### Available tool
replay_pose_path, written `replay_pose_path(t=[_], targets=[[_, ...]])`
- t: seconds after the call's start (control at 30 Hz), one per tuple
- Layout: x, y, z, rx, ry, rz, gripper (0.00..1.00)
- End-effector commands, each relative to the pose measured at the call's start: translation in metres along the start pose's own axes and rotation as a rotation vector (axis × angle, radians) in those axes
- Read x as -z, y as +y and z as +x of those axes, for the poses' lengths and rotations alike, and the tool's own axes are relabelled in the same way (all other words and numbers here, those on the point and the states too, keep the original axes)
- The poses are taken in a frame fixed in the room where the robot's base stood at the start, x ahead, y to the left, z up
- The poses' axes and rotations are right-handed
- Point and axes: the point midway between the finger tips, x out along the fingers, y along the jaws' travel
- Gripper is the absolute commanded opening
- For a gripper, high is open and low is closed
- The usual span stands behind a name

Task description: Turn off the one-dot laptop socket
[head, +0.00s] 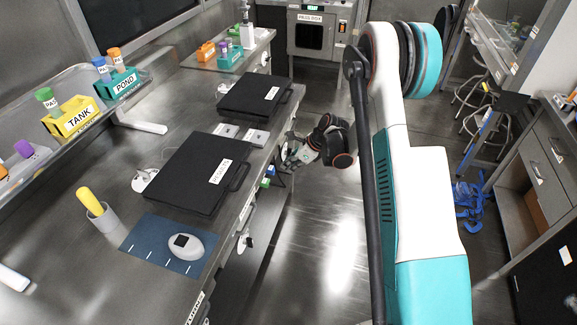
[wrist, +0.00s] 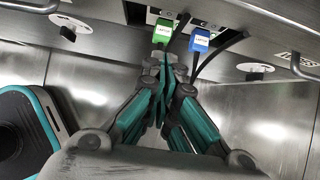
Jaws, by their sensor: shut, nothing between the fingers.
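In the wrist view a green block labelled LAPTOP (wrist: 163,31) and a blue block labelled LAPTOP (wrist: 199,40) sit side by side at the bench's underside, with dark cables near them. I cannot make out any dots on them. In the head view the green block (head: 265,183) and the blue block (head: 271,171) show small below the bench edge. My gripper (wrist: 168,68) is shut and empty, its tips close to the green block and left of the blue one; I cannot tell if they touch. My gripper (head: 290,158) is beside the bench edge in the head view.
White discs (wrist: 255,68) are on the bench's side. The floor right of the bench is clear.

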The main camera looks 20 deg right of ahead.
Motion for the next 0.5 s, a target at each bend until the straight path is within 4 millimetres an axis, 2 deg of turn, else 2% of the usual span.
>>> replay_pose_path(t=[0.03,0.3,0.5], targets=[[0.002,0.0,0.014,-0.001,0.0,-0.002,0.0],[0.002,0.0,0.067,-0.001,-0.001,-0.001,0.0],[-0.016,0.001,0.088,-0.002,0.0,-0.001,0.0]])
